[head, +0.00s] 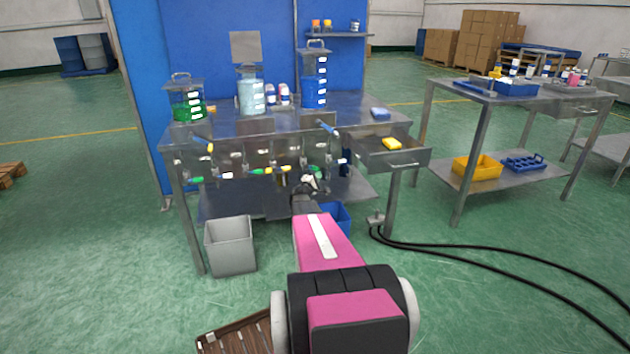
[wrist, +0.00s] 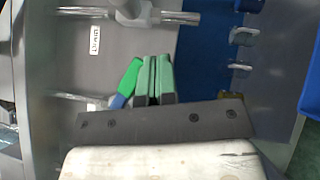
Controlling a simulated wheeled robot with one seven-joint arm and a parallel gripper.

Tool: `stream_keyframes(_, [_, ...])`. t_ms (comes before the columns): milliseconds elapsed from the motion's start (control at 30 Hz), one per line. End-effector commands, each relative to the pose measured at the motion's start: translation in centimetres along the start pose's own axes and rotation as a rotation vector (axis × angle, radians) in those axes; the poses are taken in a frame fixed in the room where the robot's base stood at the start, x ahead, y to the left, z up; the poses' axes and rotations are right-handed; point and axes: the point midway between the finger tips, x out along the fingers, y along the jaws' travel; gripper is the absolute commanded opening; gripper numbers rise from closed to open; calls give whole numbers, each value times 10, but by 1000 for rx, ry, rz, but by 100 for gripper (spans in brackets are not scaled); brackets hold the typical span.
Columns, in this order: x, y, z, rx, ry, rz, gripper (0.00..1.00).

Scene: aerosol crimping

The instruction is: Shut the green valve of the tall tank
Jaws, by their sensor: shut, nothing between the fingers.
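The tall tank (head: 315,85) is a clear cylinder with blue liquid, standing at the right of the steel bench's top. Below the bench top, a green valve handle (head: 318,174) shows near my gripper (head: 309,188). In the wrist view a bright green handle (wrist: 130,77) with a blue end lies just left of my gripper (wrist: 156,62). The two pale green fingers are together, with nothing between them. The handle looks very close to the left finger; I cannot tell whether they touch. The valve body is mostly hidden.
Other tanks hold green (head: 187,105) and pale liquid (head: 251,95). More pipes and coloured handles hang under the bench. An open drawer (head: 405,163) with a yellow item juts out at right. A grey bin (head: 230,245) and a blue bin (head: 336,217) stand below. Black cables cross the floor at right.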

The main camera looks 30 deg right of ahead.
Motion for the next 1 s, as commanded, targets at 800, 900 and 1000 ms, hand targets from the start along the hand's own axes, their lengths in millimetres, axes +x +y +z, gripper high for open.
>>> stream_keyframes(800, [13, 16, 14, -94, 0, 95, 0])
stream_keyframes(900, [13, 16, 14, -95, -1, 96, 0])
stream_keyframes(1000, [13, 17, 14, -95, -1, 97, 0])
